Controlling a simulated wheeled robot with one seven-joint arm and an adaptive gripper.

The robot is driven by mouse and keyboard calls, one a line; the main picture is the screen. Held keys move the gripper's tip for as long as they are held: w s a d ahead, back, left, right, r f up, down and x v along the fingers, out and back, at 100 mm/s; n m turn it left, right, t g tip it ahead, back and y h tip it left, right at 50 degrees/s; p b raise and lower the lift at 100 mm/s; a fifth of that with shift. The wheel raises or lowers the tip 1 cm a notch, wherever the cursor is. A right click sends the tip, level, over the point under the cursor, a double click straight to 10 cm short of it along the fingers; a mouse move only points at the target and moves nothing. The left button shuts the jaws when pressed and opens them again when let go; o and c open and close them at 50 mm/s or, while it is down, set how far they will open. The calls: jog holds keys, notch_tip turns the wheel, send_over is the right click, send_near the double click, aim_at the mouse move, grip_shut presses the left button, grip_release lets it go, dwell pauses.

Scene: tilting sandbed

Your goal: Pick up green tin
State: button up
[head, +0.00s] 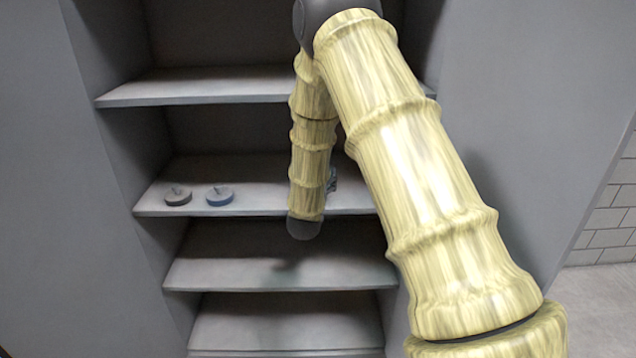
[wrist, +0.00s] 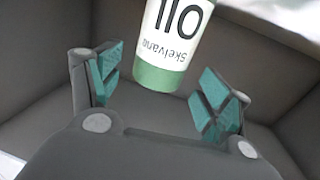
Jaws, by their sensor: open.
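The green tin (wrist: 171,42) shows in the wrist view at the top middle. It has a green band at one end and a white label with dark lettering. My gripper (wrist: 160,85) is open, with its teal-padded fingers apart to the left and right of the tin's green end. The tin lies between and beyond the fingertips, and I see no finger touching it. The tin's other end is cut off by the picture edge. In the head view my arm hides the tin and most of my gripper.
A grey shelf unit (head: 230,92) with several boards stands ahead. The lower boards look bare where visible.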

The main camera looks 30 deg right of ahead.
jog(key=shift+x, duration=1.7)
jog(key=shift+s, duration=0.1)
jog(key=shift+r, duration=0.1)
jog(key=c, duration=1.4)
